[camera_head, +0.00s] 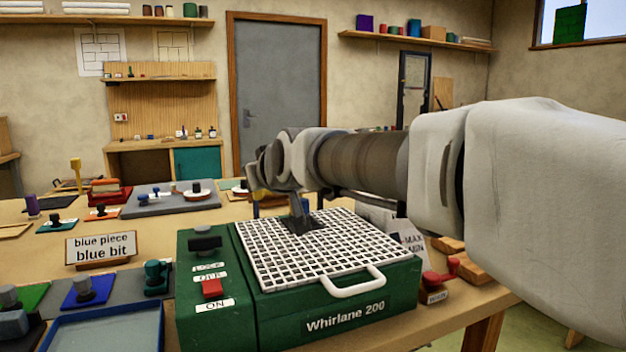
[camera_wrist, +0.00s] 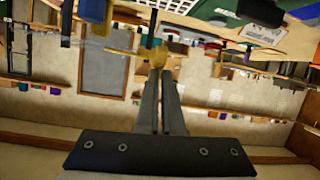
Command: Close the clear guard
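The green machine marked Whirlane 200 (camera_head: 345,318) stands at the front of the bench in the head view, with a white grid top (camera_head: 330,255) and a white loop handle (camera_head: 355,283) at its front edge. A grey bracket on a dark base (camera_head: 303,223) stands on the grid towards the back. I cannot make out the clear guard itself; my arm crosses the area above the bracket. My gripper (camera_wrist: 161,72) shows in the wrist view, its two grey fingers together with nothing seen between them. In the head view its fingertips are hidden behind my arm.
A black knob (camera_head: 205,243) and a red switch (camera_head: 212,289) are on the machine's left side. A blue tray (camera_head: 105,325) and several coloured stands lie left of it. A red-handled item (camera_head: 438,278) and wooden blocks (camera_head: 470,270) lie to the right.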

